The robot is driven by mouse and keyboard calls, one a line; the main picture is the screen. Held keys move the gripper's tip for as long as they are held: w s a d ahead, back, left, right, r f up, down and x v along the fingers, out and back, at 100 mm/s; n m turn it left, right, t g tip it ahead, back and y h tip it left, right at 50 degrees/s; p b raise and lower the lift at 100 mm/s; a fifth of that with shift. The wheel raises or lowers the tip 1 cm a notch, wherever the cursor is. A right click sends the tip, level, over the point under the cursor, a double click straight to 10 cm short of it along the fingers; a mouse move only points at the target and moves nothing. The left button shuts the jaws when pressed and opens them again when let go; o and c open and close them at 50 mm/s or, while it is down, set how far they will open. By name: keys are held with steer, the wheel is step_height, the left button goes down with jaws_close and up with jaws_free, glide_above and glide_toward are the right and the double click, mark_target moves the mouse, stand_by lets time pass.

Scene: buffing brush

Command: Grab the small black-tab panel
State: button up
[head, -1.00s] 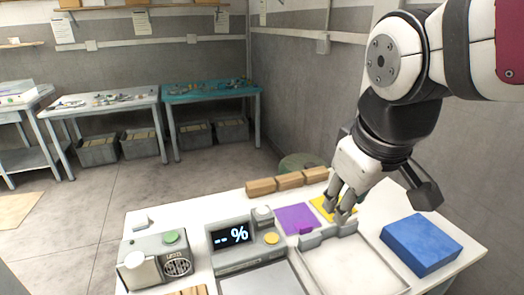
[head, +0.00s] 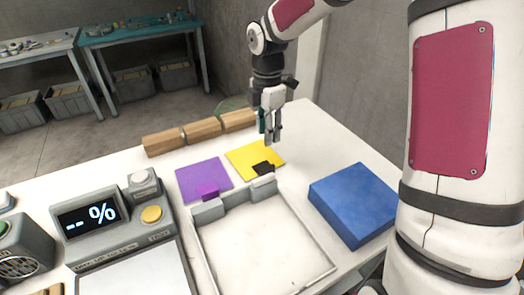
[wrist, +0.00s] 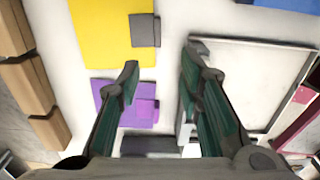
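The yellow panel (head: 250,156) with a small black tab (head: 263,168) lies flat on the white table behind the tray. In the wrist view the yellow panel (wrist: 95,32) is at upper left, with its dark tab (wrist: 145,30) on its right edge. My gripper (head: 271,142) points down above the far right part of the yellow panel in the head view. In the wrist view my gripper (wrist: 162,62) has its fingers apart with nothing between them. A purple panel (head: 198,177) with a purple tab (head: 208,190) lies left of the yellow one.
A shallow white tray (head: 205,245) with grey blocks at its back edge lies in front of the panels. A blue block (head: 350,207) is to the right. Wooden blocks (head: 203,132) line the back edge. A percent display device (head: 95,220) stands at left.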

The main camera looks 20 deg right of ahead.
mark_target(267, 167)
steer(key=f, duration=0.4)
steer(key=f+b, duration=0.1)
steer(key=f, duration=0.9)
steer(key=shift+w+d+f, duration=0.15)
steer(key=shift+w+d, duration=0.15)
steer(key=shift+w, duration=0.05)
steer(key=shift+c, duration=0.3)
jaws_close()
